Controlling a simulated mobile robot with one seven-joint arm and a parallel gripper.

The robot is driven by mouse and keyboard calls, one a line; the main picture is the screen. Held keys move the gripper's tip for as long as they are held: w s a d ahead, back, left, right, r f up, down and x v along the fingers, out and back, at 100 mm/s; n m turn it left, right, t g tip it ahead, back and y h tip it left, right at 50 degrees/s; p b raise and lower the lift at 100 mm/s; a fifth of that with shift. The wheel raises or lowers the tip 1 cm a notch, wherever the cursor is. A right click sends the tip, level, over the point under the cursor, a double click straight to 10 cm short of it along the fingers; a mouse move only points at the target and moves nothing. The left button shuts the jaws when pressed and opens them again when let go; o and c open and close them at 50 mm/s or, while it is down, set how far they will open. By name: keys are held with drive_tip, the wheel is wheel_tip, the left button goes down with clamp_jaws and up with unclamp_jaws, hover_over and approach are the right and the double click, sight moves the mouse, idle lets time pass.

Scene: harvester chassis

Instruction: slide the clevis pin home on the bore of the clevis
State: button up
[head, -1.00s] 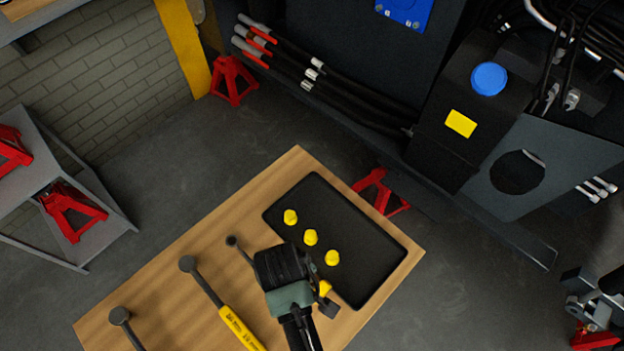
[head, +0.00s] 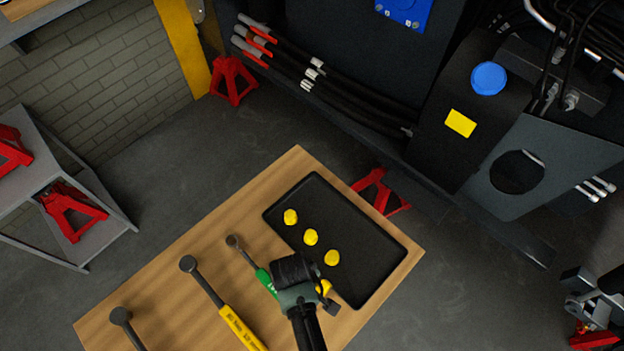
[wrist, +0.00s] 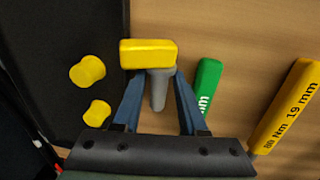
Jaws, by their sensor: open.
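In the wrist view, a pin with a yellow block-like head (wrist: 148,53) and a grey shank (wrist: 158,90) shows between the two blue fingers of my gripper (wrist: 160,78). I take it for the clevis pin. The jaws are open, with a finger on each side of the shank; contact cannot be told. In the head view my gripper (head: 296,283) is over the near right part of the wooden table, and a bit of yellow (head: 325,288) shows beside it. A grey bracket (head: 585,285) at the right edge may be the clevis; its bore is not clear.
A black tray (head: 372,248) holds three yellow pieces (head: 311,237). On the wooden table (head: 190,255) lie a green-handled wrench (head: 265,281), a yellow-handled wrench (head: 240,327) and another dark tool (head: 121,317). The dark chassis (head: 440,150) and red stands (head: 378,192) stand behind.

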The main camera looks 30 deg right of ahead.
clamp_jaws()
idle(1.4)
